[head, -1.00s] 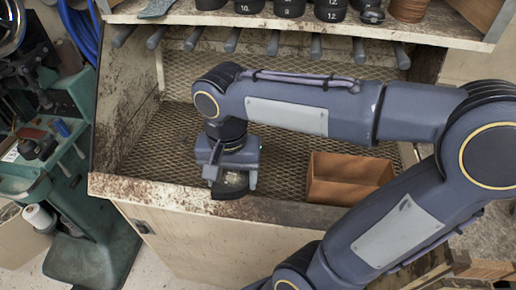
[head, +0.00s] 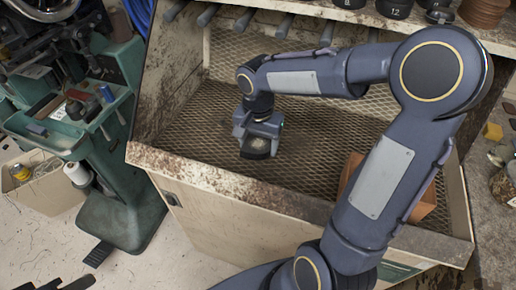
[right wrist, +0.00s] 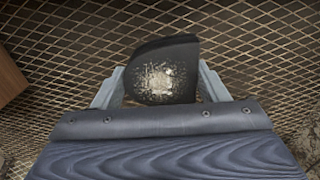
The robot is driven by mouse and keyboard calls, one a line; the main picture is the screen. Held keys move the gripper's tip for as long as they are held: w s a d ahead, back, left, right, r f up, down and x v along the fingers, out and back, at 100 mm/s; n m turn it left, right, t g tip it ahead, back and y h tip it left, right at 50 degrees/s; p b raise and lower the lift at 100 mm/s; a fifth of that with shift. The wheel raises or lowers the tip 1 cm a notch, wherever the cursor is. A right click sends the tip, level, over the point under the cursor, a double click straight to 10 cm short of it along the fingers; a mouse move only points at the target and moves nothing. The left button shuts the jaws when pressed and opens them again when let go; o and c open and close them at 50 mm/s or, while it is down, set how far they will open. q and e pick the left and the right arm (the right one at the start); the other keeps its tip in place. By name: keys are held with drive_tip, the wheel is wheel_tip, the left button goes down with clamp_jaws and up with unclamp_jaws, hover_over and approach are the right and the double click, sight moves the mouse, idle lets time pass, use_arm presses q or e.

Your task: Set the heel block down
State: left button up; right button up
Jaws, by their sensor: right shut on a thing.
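The heel block (head: 256,149) is a dark, D-shaped piece with a pale worn patch on its face. My right gripper (head: 257,141) is shut on it, over the mesh floor of the bench tray (head: 195,142). In the right wrist view the heel block (right wrist: 163,72) sits between the two fingers of the right gripper (right wrist: 160,88), with expanded metal mesh behind it. I cannot tell whether the block touches the mesh. My left gripper is not in view.
A brown open box (head: 426,203) stands on the mesh to the right, partly behind my arm. The tray's worn front rim (head: 230,180) runs before the gripper. A green machine (head: 110,150) stands left. Open mesh surrounds the block.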

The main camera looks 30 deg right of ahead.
sight(258, 151)
drive_tip(key=shift+w+f, duration=0.15)
drive_tip(key=shift+f, duration=0.8)
drive_tip(key=shift+w+f, duration=0.1)
drive_tip(key=shift+f, duration=0.8)
drive_tip(key=shift+f, duration=0.15)
drive_tip(key=o, duration=1.2)
drive_tip(key=shift+d, duration=0.1)
drive_tip(key=shift+c, duration=0.2)
wheel_tip(258, 151, up, 12)
drive_tip(key=shift+r, duration=0.2)
